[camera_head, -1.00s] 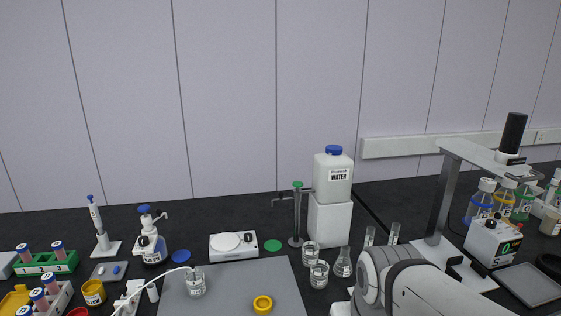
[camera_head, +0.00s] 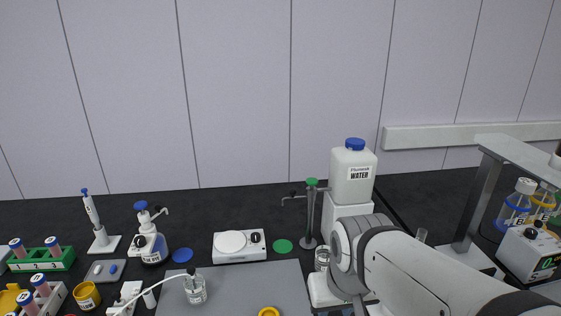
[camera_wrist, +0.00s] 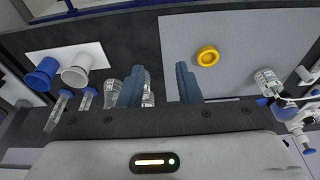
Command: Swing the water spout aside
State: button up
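The water spout (camera_head: 294,196) is a thin arm pointing left from the top of a grey post (camera_head: 310,218) with a green cap (camera_head: 311,181). The post stands just left of the white water container (camera_head: 352,174). My arm is at the lower right of the head view, in front of the container's stand; my fingertips are hidden there. In the wrist view my gripper (camera_wrist: 160,88) is open, its two blue-grey fingers apart with nothing held between them. The spout cannot be made out in the wrist view.
A hotplate (camera_head: 240,246) and a green disc (camera_head: 282,246) lie left of the post. A grey mat (camera_head: 240,290) holds a wash bottle (camera_head: 194,288) and a yellow ring (camera_wrist: 207,55). Glassware (camera_wrist: 147,90) stands partly behind my left finger. A metal stand (camera_head: 480,200) rises at right.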

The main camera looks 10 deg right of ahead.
jog(key=w+r+m+p, duration=0.4)
jog(key=w+m, duration=0.2)
jog(key=w, duration=0.4)
jog(key=w+r+m+g+y+p, duration=0.1)
jog(key=w+r+m+p, duration=0.4)
jog(key=w, duration=0.5)
jog(key=w+r+m+p, duration=0.35)
jog(key=w+m, duration=0.35)
jog(key=w, duration=0.3)
jog(key=w+f+m+y+p, duration=0.1)
jog(key=w+f+m+p, duration=0.2)
jog(key=w+m, duration=0.35)
jog(key=shift+n+g, duration=0.25)
jog(key=shift+g, duration=0.05)
jog(key=b+x, duration=0.1)
jog(key=x, duration=0.1)
jog(key=b+x, duration=0.2)
jog(key=x, duration=0.1)
jog(key=b+x, duration=0.2)
jog(key=x, duration=0.1)
jog(key=shift+w+d+f, duration=0.1)
jog(key=shift+w+d, duration=0.15)
jog(key=shift+w, duration=0.05)
jog(key=shift+w+d+p, duration=0.1)
jog(key=shift+w+p, duration=0.05)
jog(key=shift+p, duration=0.15)
jog(key=shift+w, duration=0.1)
